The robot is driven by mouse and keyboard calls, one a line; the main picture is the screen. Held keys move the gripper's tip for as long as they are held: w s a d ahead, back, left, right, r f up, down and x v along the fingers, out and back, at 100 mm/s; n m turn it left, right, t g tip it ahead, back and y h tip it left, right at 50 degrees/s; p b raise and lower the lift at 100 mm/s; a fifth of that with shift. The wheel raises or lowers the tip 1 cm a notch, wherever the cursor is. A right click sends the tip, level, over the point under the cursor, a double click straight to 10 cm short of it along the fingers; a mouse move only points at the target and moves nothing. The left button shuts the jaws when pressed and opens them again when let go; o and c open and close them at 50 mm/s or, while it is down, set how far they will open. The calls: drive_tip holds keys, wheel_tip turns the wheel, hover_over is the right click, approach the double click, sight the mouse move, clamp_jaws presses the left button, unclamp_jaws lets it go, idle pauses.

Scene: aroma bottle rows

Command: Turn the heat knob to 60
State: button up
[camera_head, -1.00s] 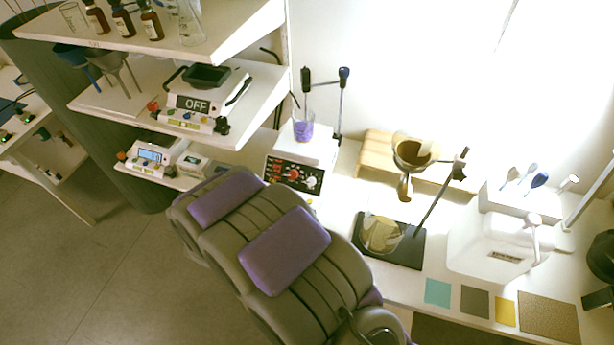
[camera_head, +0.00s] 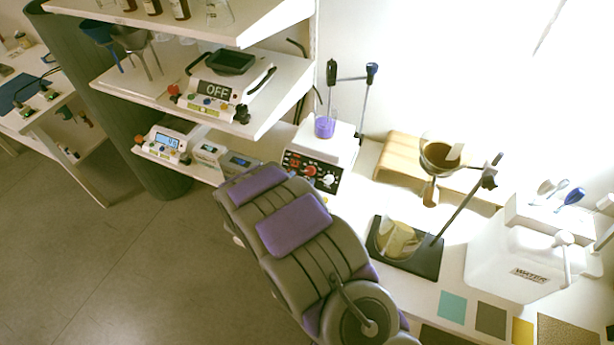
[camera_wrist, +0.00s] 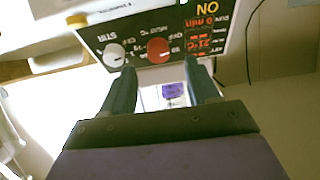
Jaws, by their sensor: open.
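The hot plate stirrer (camera_head: 345,150) stands on the bench in the head view, with a red knob (camera_head: 310,170) and a white knob (camera_head: 329,178) on its black front panel. My gripper (camera_wrist: 162,76) is open and empty. Its two fingers point toward the panel, with the red knob ahead between them, apparently not touching. I cannot read the knob's setting. In the head view my fingers cannot be made out.
A beaker of purple liquid (camera_head: 325,127) stands on the plate. Shelves (camera_head: 270,95) with a device reading OFF (camera_head: 217,92) are to the left. A funnel stand (camera_head: 462,215) and a white water container (camera_head: 515,262) stand to the right. Open floor (camera_head: 130,270) lies at lower left.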

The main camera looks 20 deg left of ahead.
sight(309, 172)
drive_tip(key=b+x, duration=0.1)
drive_tip(key=x, duration=0.3)
drive_tip(key=shift+w+f, duration=0.1)
drive_tip(key=shift+f, duration=0.1)
drive_tip(key=shift+w+d, duration=0.3)
drive_tip(key=shift+w, duration=0.3)
drive_tip(key=shift+a+f, duration=0.1)
drive_tip(key=shift+a, duration=0.05)
drive_tip(key=c, duration=1)
